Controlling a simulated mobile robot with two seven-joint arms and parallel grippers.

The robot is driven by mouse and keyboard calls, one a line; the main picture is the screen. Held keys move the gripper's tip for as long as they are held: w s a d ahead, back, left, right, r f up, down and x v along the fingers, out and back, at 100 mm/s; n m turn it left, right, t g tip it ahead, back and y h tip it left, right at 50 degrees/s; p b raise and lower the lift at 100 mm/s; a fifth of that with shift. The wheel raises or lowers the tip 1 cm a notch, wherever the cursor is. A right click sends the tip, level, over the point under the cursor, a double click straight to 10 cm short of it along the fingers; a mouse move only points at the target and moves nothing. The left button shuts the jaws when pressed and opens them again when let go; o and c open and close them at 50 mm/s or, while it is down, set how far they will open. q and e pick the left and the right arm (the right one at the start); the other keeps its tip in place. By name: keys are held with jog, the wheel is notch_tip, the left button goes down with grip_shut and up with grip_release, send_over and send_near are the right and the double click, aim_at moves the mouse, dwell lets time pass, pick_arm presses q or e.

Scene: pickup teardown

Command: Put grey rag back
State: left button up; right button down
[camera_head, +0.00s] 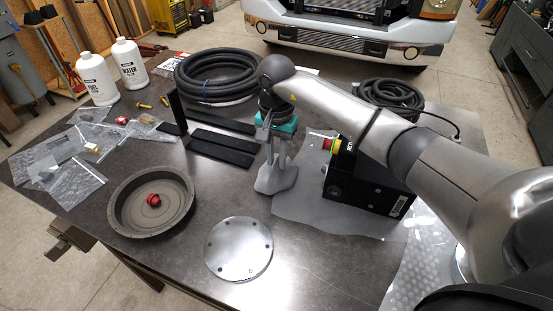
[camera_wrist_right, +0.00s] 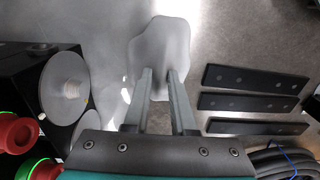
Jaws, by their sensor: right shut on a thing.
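The grey rag (camera_head: 275,180) hangs in a bunch from my right gripper (camera_head: 282,145) in the head view. In the right wrist view the rag (camera_wrist_right: 160,48) sits between the tips of the right gripper (camera_wrist_right: 160,78), which is shut on it. The rag's lower end is close to the table top; I cannot tell whether it touches. My left gripper is not in view.
A black box (camera_head: 365,188) with a red button stands right of the rag. Black bars (camera_head: 222,147), a coiled hose (camera_head: 215,75), a round pan (camera_head: 152,203) and a metal disc (camera_head: 239,248) lie around on the table (camera_head: 320,262). White bottles (camera_head: 130,65) stand at the back left.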

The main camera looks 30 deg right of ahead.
aim_at(277, 161)
jog(key=shift+f, duration=0.45)
jog(key=shift+f, duration=0.15)
jog(key=c, duration=0.7)
grip_release()
jog(key=shift+c, duration=0.2)
notch_tip(277, 161, up, 12)
jog(key=shift+r, duration=0.2)
